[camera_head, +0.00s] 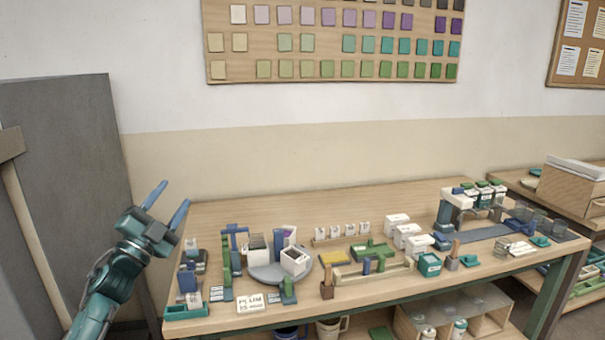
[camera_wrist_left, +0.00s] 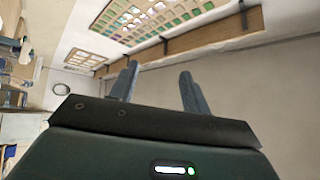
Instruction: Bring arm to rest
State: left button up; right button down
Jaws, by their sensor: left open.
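My left gripper (camera_head: 166,204) is raised at the left of the head view, beside the left end of the workbench and above its top. Its two blue fingers are spread apart with nothing between them. In the left wrist view the open fingers (camera_wrist_left: 158,88) point toward the wall and ceiling area, and the gap between them is empty. My right gripper does not show in either view.
The wooden workbench (camera_head: 210,212) carries a round grey turntable (camera_head: 262,272), white boxes (camera_head: 398,225), a teal box (camera_head: 429,265) and a green tray (camera_head: 187,312). A grey panel (camera_head: 65,150) stands behind my left arm. A tile board (camera_head: 335,45) hangs on the wall.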

pick_arm(q)
jog(key=w+a+f+n+g+y, duration=0.3)
jog(key=a+f+n+g+y, duration=0.2)
jog(key=a+f+n+y, duration=0.7)
jog(key=s+d+f+n+g+h, duration=0.15)
jog(key=s+d+f+h, duration=0.25)
jog(key=s+d+f, duration=0.85)
jog(key=s+d+f+g+h, duration=0.1)
jog(key=s+d+f, duration=0.3)
jog(key=s, duration=0.5)
jog(key=s+d+f+g+h, duration=0.1)
jog(key=s+d+f, duration=0.3)
jog(key=s, duration=0.5)
jog(key=s+d+f+g+h, duration=0.1)
jog(key=s+d+f+g, duration=0.2)
jog(key=s, duration=0.6)
jog(key=shift+d+f, duration=0.55)
jog(key=shift+d, duration=0.3)
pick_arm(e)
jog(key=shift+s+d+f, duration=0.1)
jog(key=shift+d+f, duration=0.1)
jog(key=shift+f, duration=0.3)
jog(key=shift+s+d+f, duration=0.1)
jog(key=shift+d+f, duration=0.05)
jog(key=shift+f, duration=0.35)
